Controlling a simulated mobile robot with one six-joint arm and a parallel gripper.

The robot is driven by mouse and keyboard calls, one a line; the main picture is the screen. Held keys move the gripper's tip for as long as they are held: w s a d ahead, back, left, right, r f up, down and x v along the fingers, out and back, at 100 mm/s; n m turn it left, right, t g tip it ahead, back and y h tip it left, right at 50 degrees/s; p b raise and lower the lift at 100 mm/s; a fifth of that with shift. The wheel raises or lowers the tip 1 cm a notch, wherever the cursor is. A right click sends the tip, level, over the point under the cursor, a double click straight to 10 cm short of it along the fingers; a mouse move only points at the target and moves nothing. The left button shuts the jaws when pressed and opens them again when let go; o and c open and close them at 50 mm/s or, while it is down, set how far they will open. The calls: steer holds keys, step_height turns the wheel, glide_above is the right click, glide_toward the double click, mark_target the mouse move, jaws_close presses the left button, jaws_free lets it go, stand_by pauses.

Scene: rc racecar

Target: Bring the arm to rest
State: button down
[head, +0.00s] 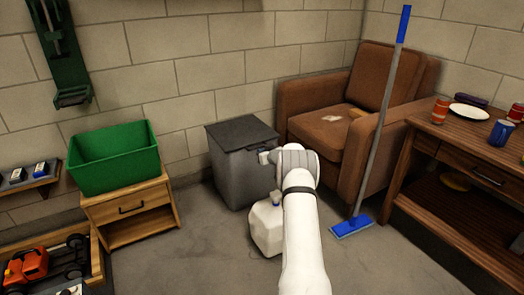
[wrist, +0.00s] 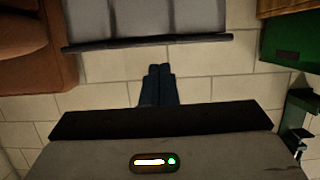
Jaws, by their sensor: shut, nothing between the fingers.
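My white arm reaches forward from the bottom of the head view, and its rounded wrist joint is in front of the grey lidded bin (head: 240,165). My gripper is hidden or not distinguishable there. In the wrist view the two dark fingers of my gripper (wrist: 159,72) are together, with nothing seen between them. They show against the pale wall, and the bin (wrist: 150,20) appears upside down above them. No contact with anything is visible.
A white jug (head: 266,228) stands on the floor beside my arm. A brown armchair (head: 300,105), a blue mop (head: 352,227) and a wooden table (head: 470,158) are to the right. A green crate (head: 115,160) on a small cabinet (head: 130,210) and an orange toy vehicle (head: 32,265) are left.

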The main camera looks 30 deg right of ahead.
steer(key=shift+s+r, duration=0.25)
steer(key=shift+s, duration=0.05)
steer(key=s+a+r+n+g+y+p, duration=0.1)
steer(key=s+a+r+y+p, duration=0.15)
steer(key=a+r+p, duration=0.45)
steer(key=s+a+r+g+y+p, duration=0.1)
steer(key=s+a+r+g+p, duration=0.15)
steer(key=a+r, duration=0.85)
steer(key=s+a+r+n+g+y+p, duration=0.15)
steer(key=s+a+r+p, duration=0.35)
steer(key=r, duration=0.7)
steer(key=s+a+r+g+p, duration=0.3)
steer(key=s+a+r+p, duration=0.5)
steer(key=s+a+r, duration=0.5)
steer(key=s+r+m+g+h+p, duration=0.1)
steer(key=s+r+p, duration=0.3)
steer(key=s, duration=0.6)
steer(key=s+r+m+g+h+p, duration=0.1)
steer(key=s+r+p, duration=0.3)
steer(key=s, duration=0.6)
steer(key=s+r+m+g+h+p, duration=0.1)
steer(key=s+r+g+h+p, duration=0.1)
steer(key=s+p, duration=0.4)
steer(key=s+r+h, duration=0.1)
steer(key=s+r, duration=0.1)
steer(key=s, duration=0.3)
steer(key=shift+a+r, duration=0.15)
steer(key=shift+r, duration=0.05)
steer(key=shift+s, duration=0.15)
